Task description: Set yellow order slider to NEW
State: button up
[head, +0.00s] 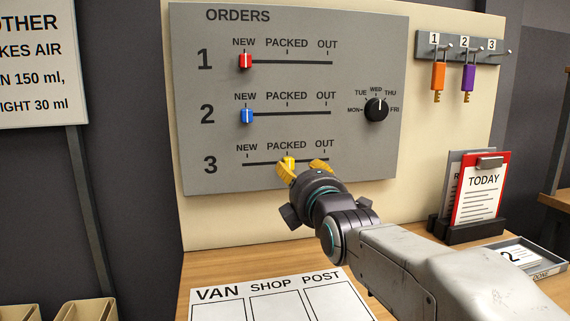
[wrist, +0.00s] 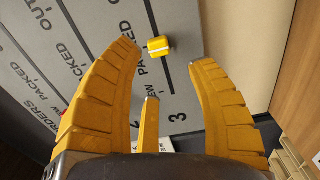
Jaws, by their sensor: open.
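The yellow order slider (head: 288,160) with a white line sits at about PACKED on row 3 of the grey ORDERS panel (head: 225,180). It also shows in the wrist view (wrist: 159,46). My gripper (head: 304,168) has yellow fingers and is open in front of row 3. In the wrist view my gripper (wrist: 165,56) is empty, with the slider just ahead of the gap between the fingertips, nearer the left finger. I cannot tell whether a finger touches it. In the head view a yellow finger partly overlaps the slider. The row 3 NEW mark is to its left.
The red slider (head: 245,61) and blue slider (head: 247,116) both stand at NEW above. A black day dial (head: 376,109) is right of row 2. Orange (head: 438,77) and purple (head: 468,78) key tags hang at right. A VAN SHOP POST sheet (head: 275,304) lies below.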

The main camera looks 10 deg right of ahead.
aim_at(290, 165)
jog(key=shift+w, duration=3.75)
jog(key=shift+o, duration=0.2)
grip_shut()
